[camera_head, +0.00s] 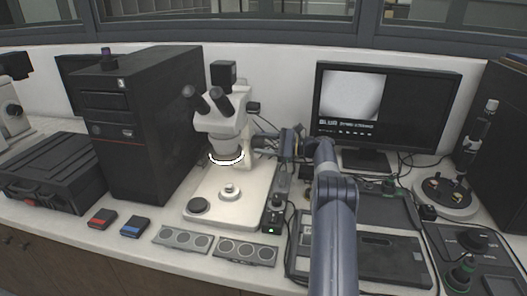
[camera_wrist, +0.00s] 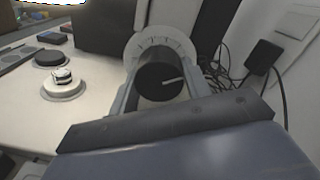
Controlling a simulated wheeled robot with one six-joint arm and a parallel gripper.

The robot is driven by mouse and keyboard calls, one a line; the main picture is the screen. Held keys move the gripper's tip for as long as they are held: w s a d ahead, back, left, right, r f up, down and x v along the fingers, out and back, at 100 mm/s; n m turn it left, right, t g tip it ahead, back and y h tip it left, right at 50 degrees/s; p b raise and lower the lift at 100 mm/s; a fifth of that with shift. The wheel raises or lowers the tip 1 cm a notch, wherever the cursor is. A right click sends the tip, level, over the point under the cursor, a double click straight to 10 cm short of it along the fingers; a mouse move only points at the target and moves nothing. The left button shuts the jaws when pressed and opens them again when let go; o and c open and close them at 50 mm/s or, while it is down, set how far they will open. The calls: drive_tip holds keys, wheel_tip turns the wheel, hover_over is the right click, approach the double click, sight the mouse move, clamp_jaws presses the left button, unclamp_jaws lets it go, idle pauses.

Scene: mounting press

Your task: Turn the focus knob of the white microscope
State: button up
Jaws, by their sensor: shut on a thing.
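The white microscope (camera_head: 232,120) stands on its pale base (camera_head: 235,205) on the bench, with black eyepieces and a lit ring under its head. My gripper (camera_head: 275,143) reaches it from the right, at the side of its column. In the wrist view, the focus knob (camera_wrist: 160,82) is a black round cap with a white line, in front of a pale graduated disc (camera_wrist: 158,42). My gripper (camera_wrist: 161,88) is shut on the focus knob, with one finger on either side. The white line points right and slightly up. In the head view the gripper largely hides the knob.
A black computer tower (camera_head: 135,125) stands left of the microscope, and a monitor (camera_head: 385,110) stands behind at the right. A small black box (camera_head: 274,215) and grey panels (camera_head: 248,252) lie near the base. Cables (camera_wrist: 222,72) hang right of the knob in the wrist view.

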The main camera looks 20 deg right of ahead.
drive_tip(key=n+b, duration=0.3)
drive_tip(key=n, duration=0.2)
drive_tip(key=shift+f+n, duration=0.1)
drive_tip(key=shift+n, duration=0.2)
drive_tip(key=n+b, duration=0.2)
drive_tip(key=n, duration=0.2)
drive_tip(key=shift+b, duration=0.35)
drive_tip(key=n+b, duration=0.2)
drive_tip(key=n, duration=0.2)
drive_tip(key=shift+n+t+b, duration=0.3)
drive_tip(key=shift+n, duration=0.1)
drive_tip(key=n+b, duration=0.2)
drive_tip(key=n, duration=0.2)
drive_tip(key=shift+n, duration=0.4)
drive_tip(key=o, duration=1)
drive_tip(key=shift+r, duration=0.2)
drive_tip(key=v, duration=1)
drive_tip(key=shift+s+d, duration=0.25)
drive_tip(key=shift+s, duration=0.1)
